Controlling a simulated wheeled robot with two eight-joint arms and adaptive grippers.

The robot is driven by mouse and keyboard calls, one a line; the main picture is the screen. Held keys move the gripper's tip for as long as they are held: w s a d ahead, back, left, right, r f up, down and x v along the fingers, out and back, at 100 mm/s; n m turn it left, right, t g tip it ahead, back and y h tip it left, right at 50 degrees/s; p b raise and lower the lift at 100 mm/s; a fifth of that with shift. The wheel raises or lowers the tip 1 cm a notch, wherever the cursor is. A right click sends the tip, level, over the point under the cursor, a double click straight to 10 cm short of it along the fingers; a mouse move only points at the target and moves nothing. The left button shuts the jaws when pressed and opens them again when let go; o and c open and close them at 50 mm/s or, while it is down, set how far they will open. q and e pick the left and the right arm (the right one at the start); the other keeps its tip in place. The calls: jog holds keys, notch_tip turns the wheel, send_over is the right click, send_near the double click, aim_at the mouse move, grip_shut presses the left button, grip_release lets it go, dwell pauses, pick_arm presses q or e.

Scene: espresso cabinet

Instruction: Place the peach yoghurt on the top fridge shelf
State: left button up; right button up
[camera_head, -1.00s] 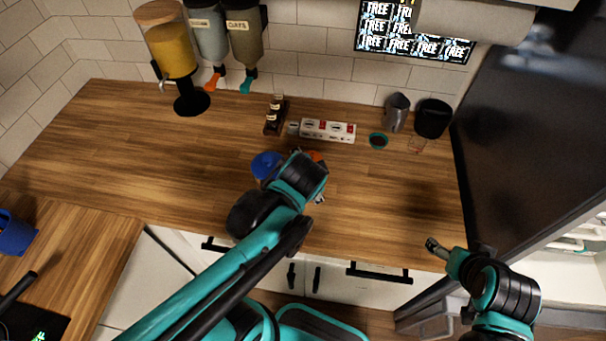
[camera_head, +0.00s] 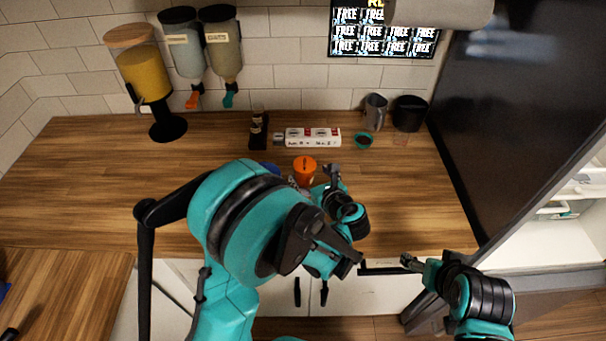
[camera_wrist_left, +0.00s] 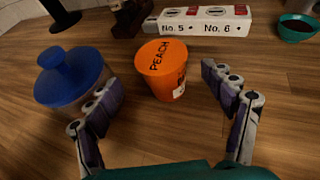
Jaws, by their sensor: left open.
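The peach yoghurt is an orange tub (camera_head: 304,168) standing on the wooden counter; the left wrist view shows its "PEACH" lid (camera_wrist_left: 160,58). My left gripper (camera_head: 318,186) is open and empty; in the left wrist view its fingers (camera_wrist_left: 168,110) are spread to either side, with the tub upright ahead, between their lines and not gripped. My arm covers part of this area in the head view. My right gripper (camera_head: 411,263) is over the counter's front edge at the right; its jaw opening is unclear. The fridge interior (camera_head: 560,225) shows partly at the right edge; the top shelf cannot be made out.
A blue-lidded jar (camera_wrist_left: 72,85) stands just left of the tub. Behind are a white numbered box (camera_head: 313,138), a teal bowl (camera_head: 364,141), a grey jug (camera_head: 375,112) and a black container (camera_head: 409,113). A tall dark panel (camera_head: 510,120) borders the counter's right end.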

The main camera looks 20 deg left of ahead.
aim_at(305, 168)
pick_arm(q)
jog(key=b+x, duration=0.1)
jog(key=x, duration=0.4)
jog(key=shift+w+f, duration=0.15)
jog(key=shift+w, duration=0.1)
jog(key=shift+s+d, duration=0.1)
jog(key=shift+c, duration=1.1)
jog(key=c, duration=1.3)
